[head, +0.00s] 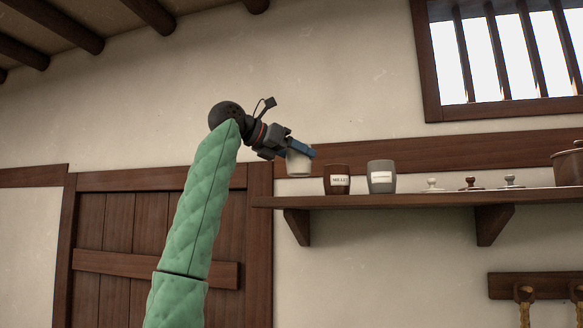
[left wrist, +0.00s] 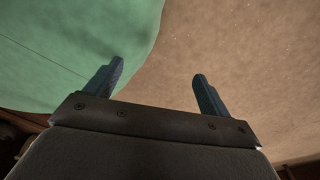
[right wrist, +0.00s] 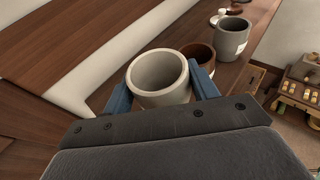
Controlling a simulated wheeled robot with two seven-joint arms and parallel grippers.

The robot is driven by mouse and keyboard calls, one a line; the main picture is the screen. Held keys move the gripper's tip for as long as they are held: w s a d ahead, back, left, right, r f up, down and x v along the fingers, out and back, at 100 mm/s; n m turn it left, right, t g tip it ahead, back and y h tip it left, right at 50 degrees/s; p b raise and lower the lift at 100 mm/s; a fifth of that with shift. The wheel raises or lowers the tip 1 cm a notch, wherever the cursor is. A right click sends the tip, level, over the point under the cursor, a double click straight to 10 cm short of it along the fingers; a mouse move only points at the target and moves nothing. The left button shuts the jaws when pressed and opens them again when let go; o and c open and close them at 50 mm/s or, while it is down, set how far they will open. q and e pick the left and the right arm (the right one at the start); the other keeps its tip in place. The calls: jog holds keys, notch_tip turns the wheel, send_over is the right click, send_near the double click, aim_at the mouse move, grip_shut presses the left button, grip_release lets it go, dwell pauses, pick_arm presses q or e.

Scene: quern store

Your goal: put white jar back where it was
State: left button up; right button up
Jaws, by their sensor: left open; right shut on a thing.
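The white jar (head: 298,165) is held in my right gripper (head: 300,150) near the left end of the wooden shelf (head: 400,202). In the head view a gap shows between its base and the shelf's top line. In the right wrist view the white jar (right wrist: 157,74) is open-topped, with blue fingers on both sides. A brown labelled jar (head: 338,180) stands just right of it, and a grey labelled jar (head: 381,178) beyond that. My left gripper (left wrist: 158,84) is open and empty in the left wrist view; the head view does not show it.
Several small knobbed lids (head: 471,184) lie along the shelf, with a brown pot (head: 568,165) at its right end. A barred window (head: 505,55) is above. A wooden door (head: 150,235) is at left. A peg rail (head: 535,285) hangs below the shelf.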

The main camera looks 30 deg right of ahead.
aim_at(291, 175)
jog(key=shift+o, duration=0.2)
jog(key=shift+w+a+f+p, duration=0.2)
jog(key=shift+w+f, duration=0.15)
jog(key=shift+w, duration=0.25)
jog(key=shift+w+a+f+p, duration=0.2)
jog(key=shift+w+f, duration=0.1)
jog(key=shift+w, duration=0.25)
notch_tip(291, 175, down, 2)
jog(key=shift+s+d+f+p, duration=0.1)
jog(key=shift+f+p, duration=0.05)
jog(key=shift+p, duration=0.95)
jog(key=shift+c, duration=0.2)
jog(key=shift+o, duration=0.2)
jog(key=shift+f+p, duration=0.35)
jog(key=shift+f, duration=0.45)
pick_arm(q)
jog(key=r, duration=0.1)
jog(key=s+r, duration=0.2)
jog(key=shift+a+r, duration=0.15)
jog(key=shift+r, duration=0.15)
jog(key=shift+f, duration=0.1)
pick_arm(e)
jog(key=shift+f, duration=0.1)
jog(key=o, duration=1.2)
jog(key=shift+f, duration=0.1)
pick_arm(q)
jog(key=shift+a, duration=0.1)
